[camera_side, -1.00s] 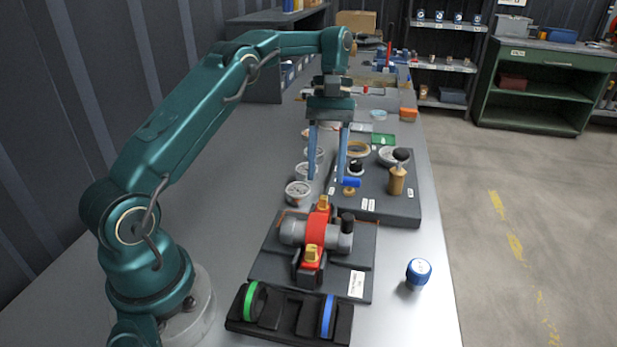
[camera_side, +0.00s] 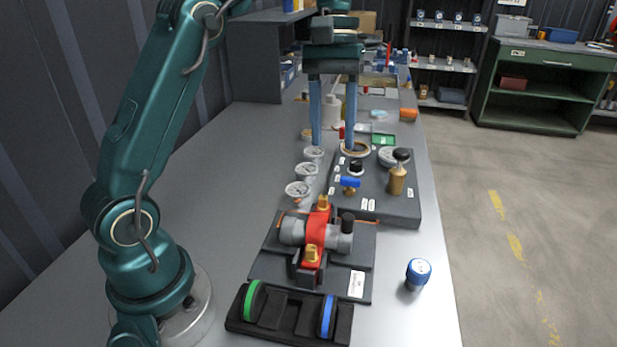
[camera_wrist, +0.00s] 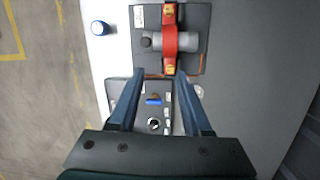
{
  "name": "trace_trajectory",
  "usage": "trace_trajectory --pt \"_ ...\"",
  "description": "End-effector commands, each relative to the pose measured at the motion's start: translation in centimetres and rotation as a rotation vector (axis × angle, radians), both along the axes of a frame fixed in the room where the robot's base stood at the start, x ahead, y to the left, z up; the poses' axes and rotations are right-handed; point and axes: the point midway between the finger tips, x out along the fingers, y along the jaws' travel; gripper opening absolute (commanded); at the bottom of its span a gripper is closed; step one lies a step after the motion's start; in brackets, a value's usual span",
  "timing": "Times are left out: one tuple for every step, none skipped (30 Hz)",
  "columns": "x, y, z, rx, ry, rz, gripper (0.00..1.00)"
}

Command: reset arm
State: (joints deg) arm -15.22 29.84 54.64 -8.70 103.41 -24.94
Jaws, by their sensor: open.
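My gripper (camera_side: 333,143) is open and empty, pointing down above the far part of the bench, with two long blue fingers set apart. In the wrist view its fingers (camera_wrist: 162,75) frame part of the control panel. The dark control panel (camera_side: 408,208) holds a blue-handled valve (camera_side: 349,184), a black knob (camera_side: 355,166) and a brass fitting with a black top (camera_side: 397,178). The grey pump with a red band (camera_side: 319,228) sits on a dark base in front of the panel. It also shows in the wrist view (camera_wrist: 171,40).
A blue-capped cylinder (camera_side: 418,273) stands at the bench's right edge. A dark rack with a green ring (camera_side: 252,300) and a blue ring (camera_side: 328,315) lies nearest. Several gauges (camera_side: 298,190) line the panel's left side. The bench left of them is clear.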

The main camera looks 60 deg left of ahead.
Motion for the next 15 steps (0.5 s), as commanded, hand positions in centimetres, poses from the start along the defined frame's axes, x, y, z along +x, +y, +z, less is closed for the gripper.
trace_trajectory --pt "-0.9 -0.7 1.2 0.015 -0.036 -0.025 0.49" --pt "-1.4 -1.1 1.6 0.023 -0.056 -0.040 0.49" --pt "-2.0 -1.5 2.2 0.032 -0.082 -0.058 0.49" --pt "-2.5 -1.9 2.6 0.039 -0.104 -0.074 0.49" --pt "-3.0 -2.2 2.9 0.047 -0.123 -0.089 0.49" --pt "-3.7 -2.6 3.3 0.056 -0.150 -0.109 0.49" --pt "-4.2 -2.9 3.5 0.064 -0.170 -0.125 0.49" --pt "-4.8 -3.1 3.7 0.072 -0.190 -0.142 0.49" --pt "-5.5 -3.4 3.9 0.083 -0.217 -0.163 0.49" --pt "-6.1 -3.7 4.0 0.090 -0.239 -0.181 0.49" --pt "-6.7 -3.9 4.0 0.099 -0.259 -0.197 0.49" --pt "-7.4 -4.1 4.0 0.109 -0.287 -0.220 0.49" --pt "-8.0 -4.3 4.0 0.116 -0.308 -0.239 0.49" --pt "-8.6 -4.5 3.9 0.125 -0.328 -0.257 0.49" --pt "-9.4 -4.7 3.6 0.137 -0.356 -0.281 0.49"
